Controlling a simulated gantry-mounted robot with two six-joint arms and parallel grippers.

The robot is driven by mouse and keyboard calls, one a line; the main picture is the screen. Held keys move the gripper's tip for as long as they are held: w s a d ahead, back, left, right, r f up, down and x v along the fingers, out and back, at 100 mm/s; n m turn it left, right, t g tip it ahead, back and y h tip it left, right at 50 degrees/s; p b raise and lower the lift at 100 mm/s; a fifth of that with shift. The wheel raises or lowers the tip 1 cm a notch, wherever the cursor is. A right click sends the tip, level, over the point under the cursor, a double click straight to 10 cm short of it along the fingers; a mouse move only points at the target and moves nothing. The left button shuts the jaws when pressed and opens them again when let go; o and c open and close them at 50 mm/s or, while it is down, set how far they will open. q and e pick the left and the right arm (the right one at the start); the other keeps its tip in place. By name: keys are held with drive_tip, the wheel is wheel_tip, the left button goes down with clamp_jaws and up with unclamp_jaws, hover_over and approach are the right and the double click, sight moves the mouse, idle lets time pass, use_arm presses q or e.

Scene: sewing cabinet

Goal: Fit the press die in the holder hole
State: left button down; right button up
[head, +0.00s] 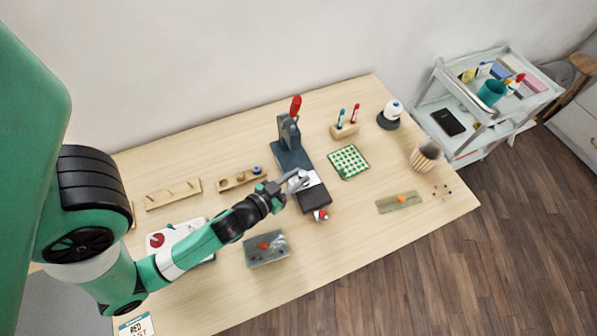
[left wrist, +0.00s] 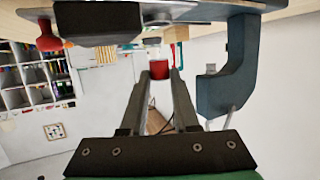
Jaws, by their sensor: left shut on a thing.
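My left gripper (head: 284,188) is over the front base of the dark blue hand press (head: 291,158). It is shut on a small part, taken as the press die. In the left wrist view a red piece (left wrist: 160,72) with a pale end shows between the fingertips (left wrist: 160,78). In the head view the fingers largely hide it. A wooden holder block (head: 230,184) with small round pieces, one blue, lies left of the press. Its holes are too small to make out. My right gripper is not in view.
A grey tray (head: 266,260) lies in front, left of the press. A peg rack (head: 173,196) is at the left.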

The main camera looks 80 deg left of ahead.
use_arm(q)
drive_tip(key=shift+w+a+f, duration=0.3)
drive_tip(key=shift+f, duration=0.15)
drive_tip(key=f+b, duration=0.3)
drive_tip(key=f, duration=0.1)
drive_tip(key=shift+w+a+f+b, duration=0.1)
drive_tip(key=shift+w+a+b, duration=0.2)
drive_tip(key=shift+b, duration=0.05)
drive_tip(key=shift+s, duration=0.1)
drive_tip(key=c, duration=0.9)
unclamp_jaws()
drive_tip(key=shift+s+f, duration=0.1)
